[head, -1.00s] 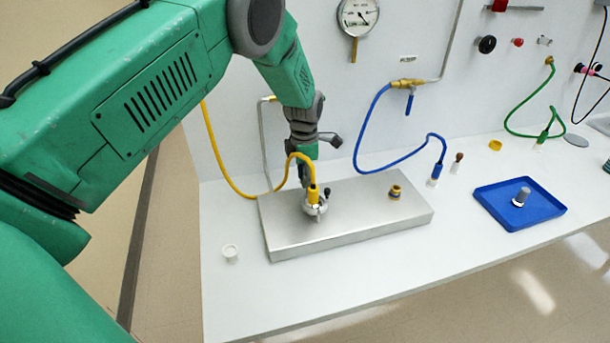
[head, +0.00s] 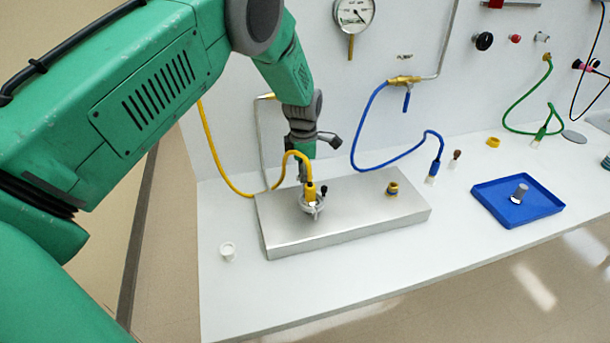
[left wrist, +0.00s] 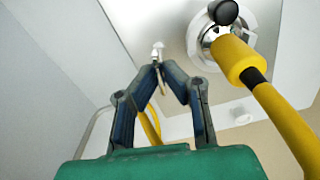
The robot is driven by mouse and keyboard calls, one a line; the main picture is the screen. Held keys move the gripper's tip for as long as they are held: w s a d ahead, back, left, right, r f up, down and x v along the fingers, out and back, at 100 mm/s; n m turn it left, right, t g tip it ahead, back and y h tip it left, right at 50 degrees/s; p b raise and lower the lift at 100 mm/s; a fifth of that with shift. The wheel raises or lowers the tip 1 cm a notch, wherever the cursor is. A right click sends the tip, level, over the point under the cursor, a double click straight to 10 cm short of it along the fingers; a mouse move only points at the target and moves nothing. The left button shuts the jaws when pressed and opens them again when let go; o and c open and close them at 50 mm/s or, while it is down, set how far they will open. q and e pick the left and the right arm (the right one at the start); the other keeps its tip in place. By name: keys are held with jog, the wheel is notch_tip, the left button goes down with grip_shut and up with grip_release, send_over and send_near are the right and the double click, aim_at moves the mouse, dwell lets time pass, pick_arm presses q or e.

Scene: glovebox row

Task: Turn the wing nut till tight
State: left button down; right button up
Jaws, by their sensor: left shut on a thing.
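The steel block (head: 350,225) lies on the white bench. A silver ring clamp (head: 312,208) with a black knob (head: 324,190) sits on its left part, around the foot of the yellow hose's connector (head: 309,191). My left gripper (left wrist: 158,64) is shut, its fingertips meeting on a small pale metal piece (left wrist: 158,47), apparently the wing nut. In the left wrist view, the clamp (left wrist: 216,34) and the yellow connector (left wrist: 238,58) are to the right of the fingertips. In the head view the fingertips are largely hidden behind the yellow hose and connector. My right gripper is out of view.
A brass fitting (head: 392,188) stands on the block's right part. A blue hose (head: 376,130), a blue tray (head: 490,196) with a grey cylinder (head: 519,192), and a yellow ring (head: 493,142) are to the right. A small white cup (head: 227,251) stands left of the block.

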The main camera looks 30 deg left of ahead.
pick_arm(q)
jog(key=m, duration=0.4)
jog(key=shift+a, duration=0.2)
jog(key=m, duration=0.5)
jog(key=shift+w+b, duration=0.15)
jog(key=shift+b, duration=0.25)
jog(key=m, duration=0.3)
jog(key=shift+w+r+m, duration=0.1)
jog(key=shift+m, duration=0.2)
jog(key=m, duration=0.4)
jog(key=shift+w+r+m, duration=0.1)
jog(key=shift+w+m, duration=0.05)
jog(key=shift+m, duration=0.15)
jog(key=m, duration=0.3)
jog(key=shift+w+m+b, duration=0.1)
jog(key=shift+m+b, duration=0.2)
jog(key=shift+b, duration=0.05)
jog(key=m, duration=0.4)
jog(key=shift+d+m, duration=0.15)
jog(key=shift+m, duration=0.15)
jog(key=m, duration=0.4)
jog(key=shift+d, duration=0.1)
jog(key=shift+d+m, duration=0.1)
jog(key=shift+m, duration=2.2)
